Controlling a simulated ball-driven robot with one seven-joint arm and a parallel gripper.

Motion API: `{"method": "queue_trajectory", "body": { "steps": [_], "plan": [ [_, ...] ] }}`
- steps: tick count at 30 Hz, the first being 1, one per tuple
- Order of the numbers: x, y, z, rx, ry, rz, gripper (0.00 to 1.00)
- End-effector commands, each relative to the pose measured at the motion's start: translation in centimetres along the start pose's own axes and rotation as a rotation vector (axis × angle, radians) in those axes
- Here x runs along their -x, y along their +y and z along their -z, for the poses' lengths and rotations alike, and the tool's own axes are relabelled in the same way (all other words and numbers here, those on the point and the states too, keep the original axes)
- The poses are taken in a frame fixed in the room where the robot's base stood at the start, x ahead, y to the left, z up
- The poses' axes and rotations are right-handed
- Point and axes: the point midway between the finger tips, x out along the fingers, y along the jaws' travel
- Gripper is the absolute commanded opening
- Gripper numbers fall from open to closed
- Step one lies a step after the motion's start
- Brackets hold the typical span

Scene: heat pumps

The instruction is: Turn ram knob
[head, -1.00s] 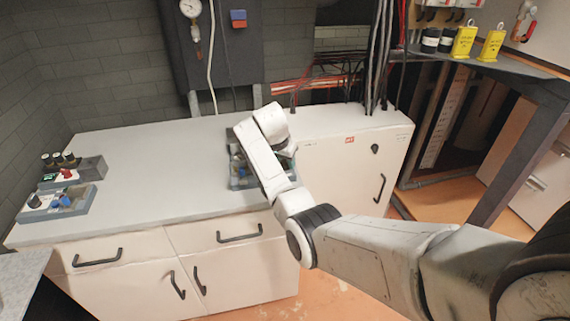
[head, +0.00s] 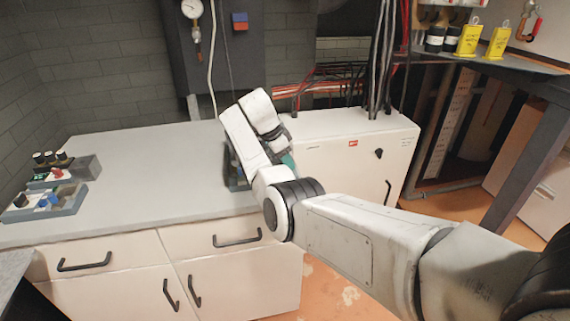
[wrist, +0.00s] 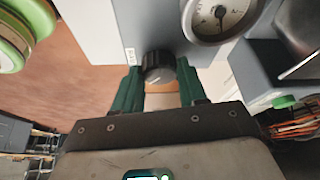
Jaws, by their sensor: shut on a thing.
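In the wrist view a black round knob (wrist: 158,67) with a pale mark sits at the lower edge of a light grey housing (wrist: 152,20). A small label is left of it. The green fingers of my gripper (wrist: 158,84) are on either side of the knob, and my gripper is shut on it. Whether it is the ram knob cannot be read. In the head view my gripper (head: 287,160) is mostly hidden behind my wrist, with a bit of green showing. The knob is hidden there.
A round gauge (wrist: 219,14) is beside the knob.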

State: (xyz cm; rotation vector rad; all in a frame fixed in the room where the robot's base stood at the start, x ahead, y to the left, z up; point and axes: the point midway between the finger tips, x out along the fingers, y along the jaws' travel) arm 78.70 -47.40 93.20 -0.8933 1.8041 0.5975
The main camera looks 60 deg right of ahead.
Motion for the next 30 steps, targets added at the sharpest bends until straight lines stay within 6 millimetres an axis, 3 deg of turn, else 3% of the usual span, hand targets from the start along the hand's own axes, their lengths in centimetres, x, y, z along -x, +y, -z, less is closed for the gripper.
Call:
{"method": "queue_trajectory", "body": {
  "steps": [15, 16, 23, 30],
  "plan": [
    [0.21, -0.13, 0.09, -0.018, 0.001, -0.002, 0.11],
    [0.21, -0.13, 0.09, -0.018, 0.001, -0.002, 0.44],
    [0.11, -0.07, 0.06, -0.017, 0.0, -0.004, 0.66],
    [0.08, -0.04, 0.03, -0.016, 0.0, -0.006, 0.67]
  ]
}}
